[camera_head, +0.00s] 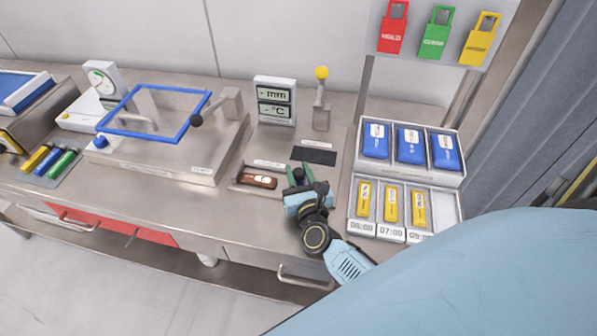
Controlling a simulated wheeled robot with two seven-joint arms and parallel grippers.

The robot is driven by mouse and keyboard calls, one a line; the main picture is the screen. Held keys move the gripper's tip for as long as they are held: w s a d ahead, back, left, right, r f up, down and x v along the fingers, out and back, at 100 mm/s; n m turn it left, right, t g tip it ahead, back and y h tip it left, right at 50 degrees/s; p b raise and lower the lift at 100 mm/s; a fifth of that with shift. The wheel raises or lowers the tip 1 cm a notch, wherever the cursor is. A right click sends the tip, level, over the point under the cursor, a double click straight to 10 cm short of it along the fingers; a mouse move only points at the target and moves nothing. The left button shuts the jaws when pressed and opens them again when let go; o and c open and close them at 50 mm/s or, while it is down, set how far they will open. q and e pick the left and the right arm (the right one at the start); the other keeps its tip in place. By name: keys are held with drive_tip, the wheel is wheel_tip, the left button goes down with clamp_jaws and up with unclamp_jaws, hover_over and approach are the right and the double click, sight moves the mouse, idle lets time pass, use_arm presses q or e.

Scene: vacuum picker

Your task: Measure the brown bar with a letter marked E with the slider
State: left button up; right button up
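The brown bar (258,181) lies in a shallow metal measuring tray (237,184) on the bench. It has a pale label, too small to read the letter. My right gripper (299,176) points down at the right end of the tray, to the right of the bar and apart from it. A dark green part, possibly the slider, shows by its fingertips; the wrist and fingers hide most of it. I cannot tell whether the fingers are open or shut on it. A display marked mm and °C (275,101) stands behind. My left gripper is not in view.
A yellow-knobbed lever (321,98) and a black pad (313,155) are behind my gripper. Trays with blue packs (410,143) and yellow packs (390,204) stand at right. A blue-framed box (155,113) stands at left. The bench front is clear.

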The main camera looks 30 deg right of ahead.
drive_tip(key=o, duration=0.4)
drive_tip(key=shift+s+d, duration=0.15)
drive_tip(key=shift+d, duration=0.1)
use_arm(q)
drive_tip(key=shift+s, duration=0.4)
use_arm(e)
drive_tip(key=shift+a, duration=0.1)
drive_tip(key=b+v, duration=0.2)
drive_tip(key=v, duration=1.1)
drive_tip(key=shift+s, duration=0.15)
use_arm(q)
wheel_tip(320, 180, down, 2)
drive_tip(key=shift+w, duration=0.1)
